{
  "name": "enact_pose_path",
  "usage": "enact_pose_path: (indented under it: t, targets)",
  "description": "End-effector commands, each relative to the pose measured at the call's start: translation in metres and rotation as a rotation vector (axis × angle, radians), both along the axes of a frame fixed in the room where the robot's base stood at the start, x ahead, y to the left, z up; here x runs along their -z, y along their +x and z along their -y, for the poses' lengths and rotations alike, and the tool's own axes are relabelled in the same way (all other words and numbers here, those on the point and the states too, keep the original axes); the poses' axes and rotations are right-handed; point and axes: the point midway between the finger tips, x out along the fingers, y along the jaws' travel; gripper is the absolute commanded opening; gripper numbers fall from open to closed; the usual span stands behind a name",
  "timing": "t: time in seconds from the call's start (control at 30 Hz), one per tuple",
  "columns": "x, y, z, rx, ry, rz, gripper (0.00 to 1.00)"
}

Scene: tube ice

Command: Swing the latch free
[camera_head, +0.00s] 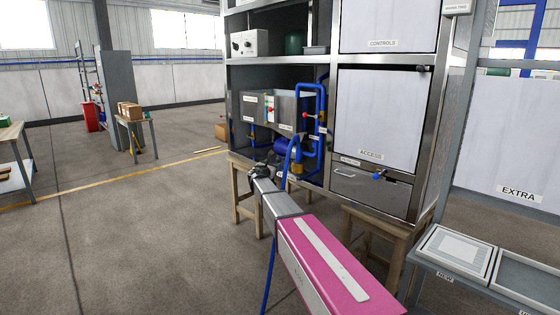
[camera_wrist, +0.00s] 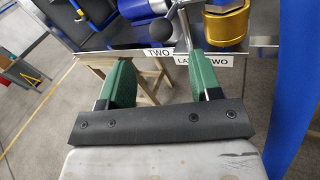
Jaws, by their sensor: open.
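In the wrist view a chrome lever (camera_wrist: 185,28) stands above a white label, partly hidden, that reads "LA… TWO" (camera_wrist: 205,58). A dark ball knob (camera_wrist: 126,33) is to its left; I cannot tell if they are joined. A brass-coloured clamp-like part (camera_wrist: 228,22) sits right of the lever. My gripper (camera_wrist: 165,75) is open, its green-padded fingers apart, with nothing seen held between them. The lever lies just beyond the right fingertip; contact cannot be told. In the head view my gripper (camera_head: 262,172) is at the lower front of the cabinet, and the latch is too small to make out.
Blue pipes (camera_head: 321,105) with red handles stand in the open cabinet bay beside a grey metal box (camera_head: 288,108). The ACCESS door (camera_head: 385,120) and a drawer (camera_head: 368,188) are to the right. Wooden stands (camera_head: 392,232) support the cabinet.

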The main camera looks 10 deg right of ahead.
Motion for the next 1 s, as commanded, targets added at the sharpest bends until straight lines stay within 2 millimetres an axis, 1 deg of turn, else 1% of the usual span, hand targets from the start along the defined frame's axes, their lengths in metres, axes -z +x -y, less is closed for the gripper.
enact_pose_path:
  t: [0.17,0.27,0.6,0.7,0.8,1.0]
  targets:
    - [0.0,0.012,0.007,0.001,0.002,0.001,0.58]
    - [0.001,0.024,0.013,0.001,0.003,0.0,0.58]
    - [0.0,0.075,0.043,0.002,0.005,0.001,0.58]
    - [0.0,0.085,0.05,0.002,0.005,0.001,0.58]
    - [0.0,0.09,0.054,0.002,0.005,0.001,0.58]
    - [0.0,0.091,0.055,0.001,0.005,0.001,0.58]
